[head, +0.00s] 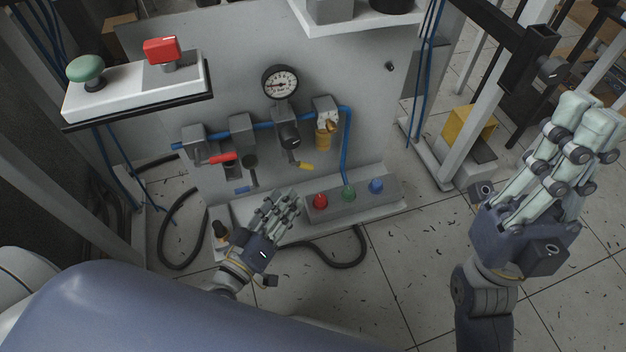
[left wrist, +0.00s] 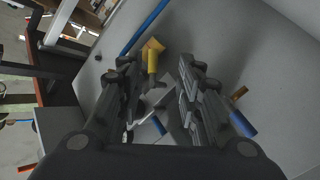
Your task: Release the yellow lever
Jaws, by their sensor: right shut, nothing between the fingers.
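The yellow lever (head: 304,165) is a small handle low on the grey panel (head: 235,60), below the regulator knob, tilted down to the right. My left gripper (head: 284,203) is below and slightly left of it in the head view, apart from it, with its fingers pointing up towards the panel. In the left wrist view the left gripper (left wrist: 163,82) has a clear gap between its fingers. A yellow part (left wrist: 152,62) shows beyond that gap; I cannot tell whether it is the lever or the yellow cup. My right gripper (head: 588,125) is raised at the right, shut and empty.
A red lever (head: 221,158) and a blue lever (head: 243,190) sit left of the yellow one. A box with red, green and blue buttons (head: 348,194) stands below. A pressure gauge (head: 280,82) is above.

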